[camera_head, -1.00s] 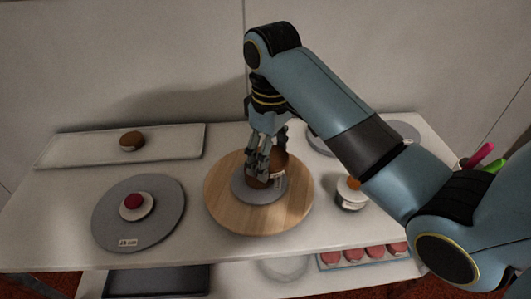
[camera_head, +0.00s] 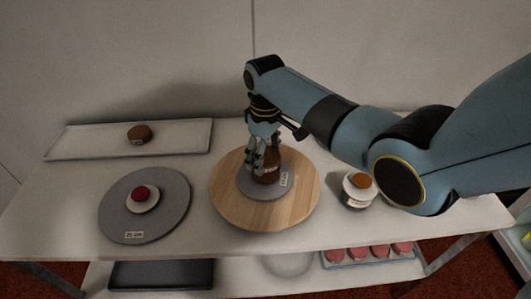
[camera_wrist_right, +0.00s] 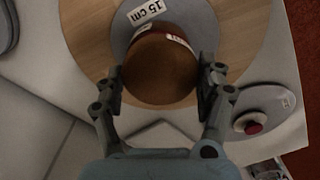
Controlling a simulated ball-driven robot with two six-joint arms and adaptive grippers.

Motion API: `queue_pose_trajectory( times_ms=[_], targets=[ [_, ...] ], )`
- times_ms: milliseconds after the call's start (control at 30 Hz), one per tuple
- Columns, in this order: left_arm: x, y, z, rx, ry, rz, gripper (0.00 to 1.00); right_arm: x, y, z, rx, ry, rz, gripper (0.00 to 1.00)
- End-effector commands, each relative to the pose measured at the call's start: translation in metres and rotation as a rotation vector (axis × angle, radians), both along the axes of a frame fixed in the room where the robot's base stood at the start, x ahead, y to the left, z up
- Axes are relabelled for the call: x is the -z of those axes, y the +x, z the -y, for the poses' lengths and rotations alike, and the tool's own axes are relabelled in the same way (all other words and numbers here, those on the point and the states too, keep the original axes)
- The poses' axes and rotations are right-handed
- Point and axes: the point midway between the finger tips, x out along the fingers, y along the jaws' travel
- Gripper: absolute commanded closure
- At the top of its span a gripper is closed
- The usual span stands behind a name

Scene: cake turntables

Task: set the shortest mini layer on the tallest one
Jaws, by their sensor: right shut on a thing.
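My right gripper (camera_head: 262,160) is shut on a brown round mini layer (camera_wrist_right: 160,70), with one finger on each side of it. In the head view this brown piece (camera_head: 268,174) is upright over the grey disc (camera_head: 247,188) in the middle of the wooden turntable (camera_head: 230,213). A dark red-brown part with a pale label shows beyond its top in the wrist view; I cannot tell whether this is one tall layer or two stacked. Another brown layer (camera_head: 139,132) is on the white tray. A small red piece (camera_head: 141,193) sits on a pale base. My left gripper is not in view.
The white tray (camera_head: 75,143) lies at the back left. A grey turntable (camera_head: 118,219) bears the red piece. At right, a pale jar-like item (camera_head: 350,192) has an orange-brown piece (camera_head: 361,181) on top. Several pink-red pieces (camera_head: 367,253) stand on the lower shelf.

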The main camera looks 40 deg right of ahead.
Motion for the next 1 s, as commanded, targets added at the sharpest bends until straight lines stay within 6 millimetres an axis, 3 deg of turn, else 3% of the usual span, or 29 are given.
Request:
queue_pose_trajectory(
  times_ms=[167,200,367,733,1000],
  targets=[
    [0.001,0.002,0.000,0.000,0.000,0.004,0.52,0.003,0.000,0.000,0.000,0.000,-0.001,0.53],
    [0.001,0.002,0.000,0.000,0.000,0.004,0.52,0.003,0.000,0.000,0.000,0.000,0.000,0.24],
    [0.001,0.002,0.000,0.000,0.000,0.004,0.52,0.002,0.000,0.000,0.000,0.000,0.000,0.04],
    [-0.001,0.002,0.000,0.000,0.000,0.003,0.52,-0.006,0.001,0.000,0.000,0.000,0.003,0.04],
    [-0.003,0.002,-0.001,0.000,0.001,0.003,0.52,-0.061,0.001,0.000,0.001,-0.001,0.006,0.04]
  ],
)
